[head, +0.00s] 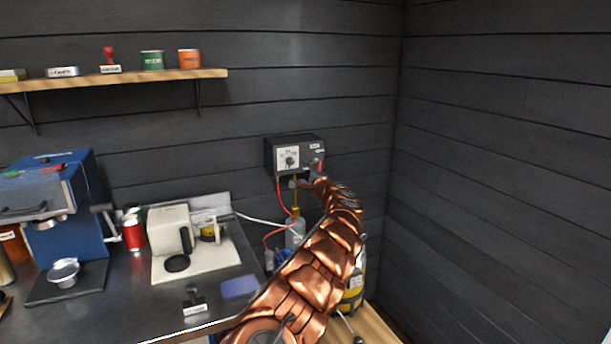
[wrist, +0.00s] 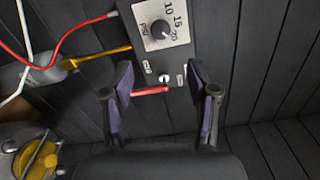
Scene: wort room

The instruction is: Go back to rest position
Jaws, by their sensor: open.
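My gripper (wrist: 163,95) is open and empty in the wrist view, its two dark fingers with purple-grey pads spread apart. It is in front of the lower part of a black control box (wrist: 140,60), which has a white dial plate and a dark knob (wrist: 160,29). A red lever (wrist: 150,91) and a small metal toggle show between the fingers; I cannot tell whether the fingers touch them. In the head view the box (head: 272,160) hangs on the back wall, and my copper arm reaches up to it, hiding part of its underside.
A metal counter (head: 120,318) on the left carries a blue espresso machine (head: 72,215), a red can (head: 133,234) and a white appliance (head: 168,232). A clear bottle (head: 295,232) and red and white tubes are close beside my arm. A wooden shelf (head: 130,80) is above. The right wall is bare.

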